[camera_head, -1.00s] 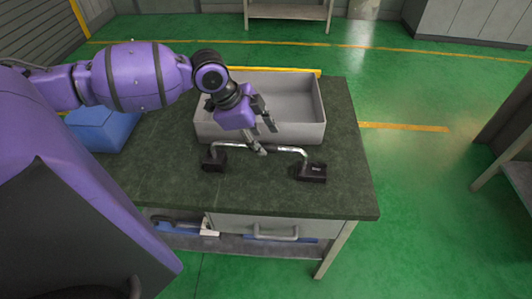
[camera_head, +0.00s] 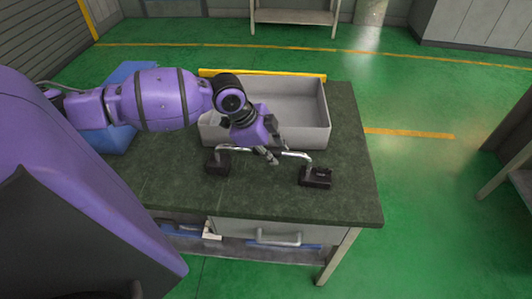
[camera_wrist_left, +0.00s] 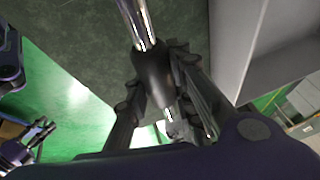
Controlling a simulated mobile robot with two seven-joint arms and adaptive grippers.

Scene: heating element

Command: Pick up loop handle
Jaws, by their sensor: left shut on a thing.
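The loop handle is a shiny metal bar (camera_head: 294,154) with a black block (camera_head: 217,163) at its left end and another black block (camera_head: 316,177) at its right end. It stands on the dark green tabletop (camera_head: 250,200) in front of the grey bin. My left gripper (camera_head: 272,157) is at the middle of the bar, coming from above and behind. In the left wrist view, the bar (camera_wrist_left: 138,22) and a dark sleeve on it (camera_wrist_left: 153,76) run between the fingers, which are shut on it. A gripper-like part at that view's lower left may be my right gripper (camera_wrist_left: 28,142); its fingers are unclear.
The open grey bin (camera_head: 270,135) stands directly behind the handle and looks empty. A blue container (camera_head: 115,138) is at the back left, partly behind my arm. The tabletop is clear in front of the handle, up to its front edge.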

